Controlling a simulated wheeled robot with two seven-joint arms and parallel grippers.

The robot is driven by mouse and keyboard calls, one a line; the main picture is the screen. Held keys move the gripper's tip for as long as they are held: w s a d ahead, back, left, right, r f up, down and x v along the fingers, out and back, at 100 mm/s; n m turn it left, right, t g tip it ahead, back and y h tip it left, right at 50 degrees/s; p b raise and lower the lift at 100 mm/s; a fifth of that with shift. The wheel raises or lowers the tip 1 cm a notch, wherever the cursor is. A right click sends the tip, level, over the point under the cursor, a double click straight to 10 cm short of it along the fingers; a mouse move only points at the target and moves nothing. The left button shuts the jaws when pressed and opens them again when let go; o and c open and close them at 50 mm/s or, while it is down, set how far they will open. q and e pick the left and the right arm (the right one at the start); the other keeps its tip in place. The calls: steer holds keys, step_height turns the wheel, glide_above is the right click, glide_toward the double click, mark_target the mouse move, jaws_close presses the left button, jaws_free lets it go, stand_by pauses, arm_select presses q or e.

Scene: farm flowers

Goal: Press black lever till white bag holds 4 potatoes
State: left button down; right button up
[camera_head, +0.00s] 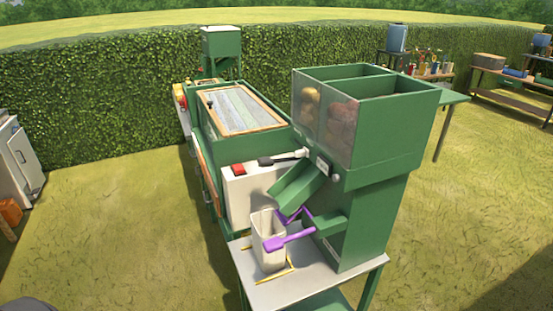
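A green dispenser (370,205) stands at the centre right. Its clear-fronted hopper has two compartments: the left shows tan, potato-like lumps (308,104), the right reddish ones (341,124). A black lever (278,161) with a pale end sticks out to the left, below the hopper. A purple lever (290,239) juts out lower down. A green chute (298,187) slopes down toward an upright white bag (267,226) on a grey stand. The bag's inside is too small to read, so I cannot tell what it holds. Neither gripper is in view.
The grey stand top (290,292) has yellow marks around the bag. Workbenches (510,85) stand at the right. Grass is open on both sides.

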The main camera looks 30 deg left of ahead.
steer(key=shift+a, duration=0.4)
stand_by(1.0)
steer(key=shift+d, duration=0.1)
